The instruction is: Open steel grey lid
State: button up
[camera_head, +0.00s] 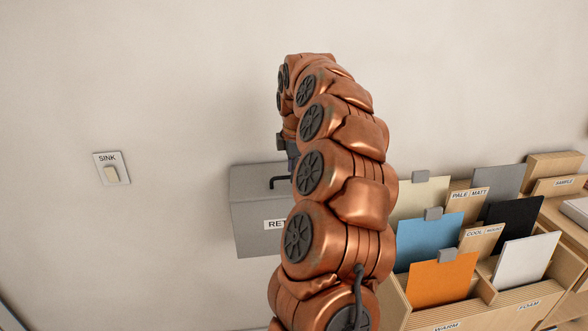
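A steel grey box (252,217) is on the wall side, left of and partly behind my copper-coloured arm. Its grey lid (249,182) appears shut and carries a dark bar handle (276,182) on top. A white label on the box front is partly covered by my arm; only the letters "RET" show. My gripper (289,146) is above the box near the handle, mostly hidden behind my own arm links. I cannot tell whether its fingers touch the handle or whether they are open.
A wooden rack (488,308) at the right holds several coloured sample cards, including a blue card (428,243) and an orange card (440,281). A wall switch (111,170) labelled "SINK" is at the left. The wall between switch and box is bare.

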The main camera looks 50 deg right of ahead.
jog(key=shift+f, duration=0.15)
grip_shut()
dwell(0.4)
